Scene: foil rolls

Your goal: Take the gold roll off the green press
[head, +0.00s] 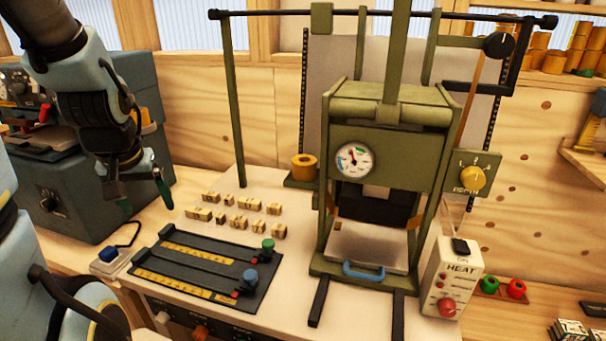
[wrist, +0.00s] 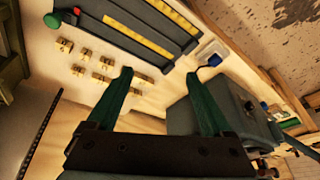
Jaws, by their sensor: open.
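The green press (head: 385,150) stands on the white bench top, right of centre in the head view, with a dial on its front. The gold roll (head: 303,167) sits upright on a small green ledge at the press's left side. My gripper (head: 145,198) hangs at the left, well apart from the roll, above the bench beside the grey-green machine. In the wrist view my gripper (wrist: 159,76) shows two green fingers spread apart with nothing between them. The gold roll is not visible in the wrist view.
A dark slotted tray (head: 205,272) with green and blue knobs lies at the front. Several small brass type blocks (head: 235,215) lie behind it. A green post (head: 236,105) rises left of the roll. The grey-green machine (head: 85,195) stands left; the heat box (head: 450,280) stands right.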

